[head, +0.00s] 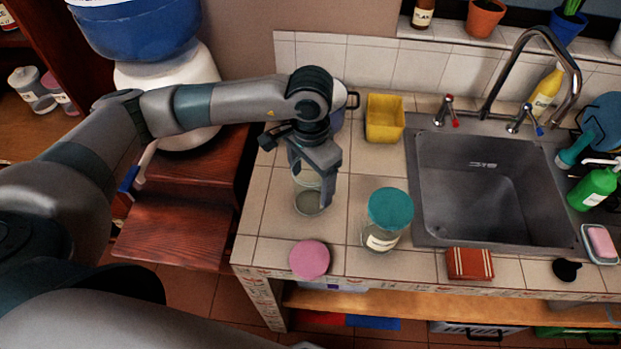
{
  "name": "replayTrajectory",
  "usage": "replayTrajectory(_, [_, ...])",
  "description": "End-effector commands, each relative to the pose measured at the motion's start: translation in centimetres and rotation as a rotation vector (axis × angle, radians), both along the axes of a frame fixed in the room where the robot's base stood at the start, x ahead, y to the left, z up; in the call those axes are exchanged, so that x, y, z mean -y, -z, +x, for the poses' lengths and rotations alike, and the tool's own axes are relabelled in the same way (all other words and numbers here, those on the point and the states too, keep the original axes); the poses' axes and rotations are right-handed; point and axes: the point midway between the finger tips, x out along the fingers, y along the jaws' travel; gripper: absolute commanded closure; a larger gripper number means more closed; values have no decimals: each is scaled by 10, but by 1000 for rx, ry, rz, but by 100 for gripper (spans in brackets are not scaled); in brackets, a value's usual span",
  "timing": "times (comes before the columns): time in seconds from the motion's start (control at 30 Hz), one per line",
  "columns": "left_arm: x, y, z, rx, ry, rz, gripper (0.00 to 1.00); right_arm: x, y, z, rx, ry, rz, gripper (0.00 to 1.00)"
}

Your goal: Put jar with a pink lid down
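A clear glass jar (307,202) is at the left part of the tiled counter, upright, between the fingers of my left gripper (312,172). The fingers sit on both sides of its upper part and look closed on it. The gripper partly hides the jar's top, and I cannot tell whether its base touches the tiles. A round pink lid (310,259) shows near the counter's front edge, apart from this jar. My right gripper is not in view.
A jar with a teal lid (390,210) stands to the right. A yellow container (384,119) is behind, and the sink (490,185) is further right. A red-brown box (469,264) lies at the front edge. Bare tiles (263,205) show left of the glass jar.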

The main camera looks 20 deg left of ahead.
Motion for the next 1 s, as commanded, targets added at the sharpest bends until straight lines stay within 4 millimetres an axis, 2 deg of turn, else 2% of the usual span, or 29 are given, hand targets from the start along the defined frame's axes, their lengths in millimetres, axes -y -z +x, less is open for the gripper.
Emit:
replayTrajectory(0.37, [0, -1, 0, 0, 0, 0, 19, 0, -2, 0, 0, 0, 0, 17])
replayTrajectory(0.53, [0, -5, 0, -1, 0, 0, 19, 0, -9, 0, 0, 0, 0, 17])
replayTrajectory(0.57, [0, -6, 1, 2, 0, -1, 19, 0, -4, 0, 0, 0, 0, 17])
replayTrajectory(0.77, [0, -32, 1, 5, 1, -2, 19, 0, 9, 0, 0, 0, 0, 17])
replayTrajectory(1.0, [0, -76, 2, 5, 1, -2, 19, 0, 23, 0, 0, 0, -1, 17])
